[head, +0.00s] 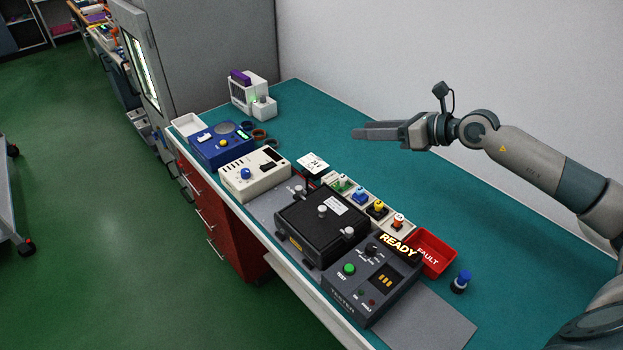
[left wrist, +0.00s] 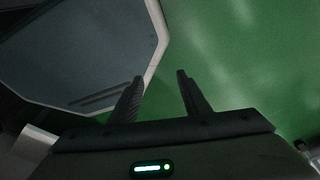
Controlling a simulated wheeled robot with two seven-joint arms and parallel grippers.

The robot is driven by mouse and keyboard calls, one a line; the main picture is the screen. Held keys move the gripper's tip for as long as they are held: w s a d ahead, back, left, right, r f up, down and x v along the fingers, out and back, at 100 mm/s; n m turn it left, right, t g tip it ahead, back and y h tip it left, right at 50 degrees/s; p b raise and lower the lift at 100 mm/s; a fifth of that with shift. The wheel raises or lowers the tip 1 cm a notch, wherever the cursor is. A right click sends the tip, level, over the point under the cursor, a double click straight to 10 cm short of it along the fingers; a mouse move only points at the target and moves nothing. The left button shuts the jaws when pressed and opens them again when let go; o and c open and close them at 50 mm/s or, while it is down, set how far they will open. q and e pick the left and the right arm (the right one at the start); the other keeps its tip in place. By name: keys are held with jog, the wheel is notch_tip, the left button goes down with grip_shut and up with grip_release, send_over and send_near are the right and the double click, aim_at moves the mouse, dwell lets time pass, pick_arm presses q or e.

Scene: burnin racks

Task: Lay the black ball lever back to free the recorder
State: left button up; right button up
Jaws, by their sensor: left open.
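A black box (head: 314,238) with pale round-topped knobs and a white label sits on a grey mat on the green bench. I cannot clearly make out a black ball lever, nor tell for sure which box is the recorder. My right gripper (head: 354,133) is above the back part of the bench, pointing left, well away from the black box. It shows edge-on, and nothing is visibly held. My left gripper (left wrist: 160,76) shows only in the left wrist view, open and empty, with green floor behind it.
A grey tester (head: 349,300) with a lit READY sign (head: 398,246) adjoins the black box. A cream box (head: 267,180), a blue box (head: 208,155) and a white device (head: 246,98) stand farther left. Behind are small coloured-knob parts and a red FAULT bin (head: 440,266). The back right bench is clear.

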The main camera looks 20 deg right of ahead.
pick_arm(q)
jog(key=w+d+f+t+h+b, duration=0.1)
jog(key=w+d+f+t+b, duration=0.2)
jog(key=w+f+b, duration=0.7)
jog(key=w+d+b, duration=0.1)
jog(key=b, duration=0.3)
jog(key=shift+w+d+f+b, duration=0.25)
jog(key=shift+w+d+b, duration=0.05)
jog(key=shift+b, duration=0.1)
pick_arm(e)
notch_tip(320, 180, down, 16)
jog(key=shift+w, duration=0.25)
jog(key=p, duration=0.5)
send_near(310, 174)
jog(key=x, duration=0.8)
jog(key=shift+w, duration=0.1)
pick_arm(q)
jog(key=s+a+f+g, duration=0.1)
jog(key=s+a+g, duration=0.1)
jog(key=s, duration=0.6)
jog(key=s+a+g+y, duration=0.1)
jog(key=s+a, duration=0.3)
jog(key=s, duration=0.4)
jog(key=shift+a+f+g, duration=0.2)
jog(key=shift+f+g, duration=0.15)
jog(key=shift+g, duration=0.35)
pick_arm(e)
jog(key=shift+w+a+f, duration=0.25)
jog(key=shift+w+a, duration=0.05)
jog(key=shift+w, duration=0.05)
